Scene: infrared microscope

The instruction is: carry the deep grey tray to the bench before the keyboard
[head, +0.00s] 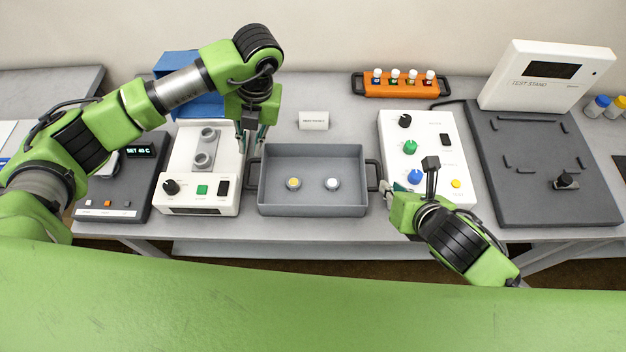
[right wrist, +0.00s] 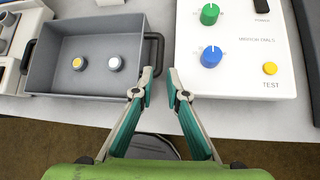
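The deep grey tray (head: 312,205) sits on the bench, with a dark handle on each side. Inside it lie a yellow-topped piece (head: 293,184) and a white-topped piece (head: 332,184). My left gripper (head: 251,145) points down above the tray's left handle (head: 254,172), fingers apart and empty. My right gripper (right wrist: 160,78) is open, its fingertips on either side of the near end of the right handle (right wrist: 160,50) in the right wrist view. Whether they are level with the handle I cannot tell. No keyboard is identifiable.
A white control box with knobs (head: 434,130) stands close right of the tray. Another white box (head: 202,190) stands close left. A small label card (head: 314,120) and an orange vial rack (head: 400,86) are behind. A dark test stand (head: 540,190) fills the right.

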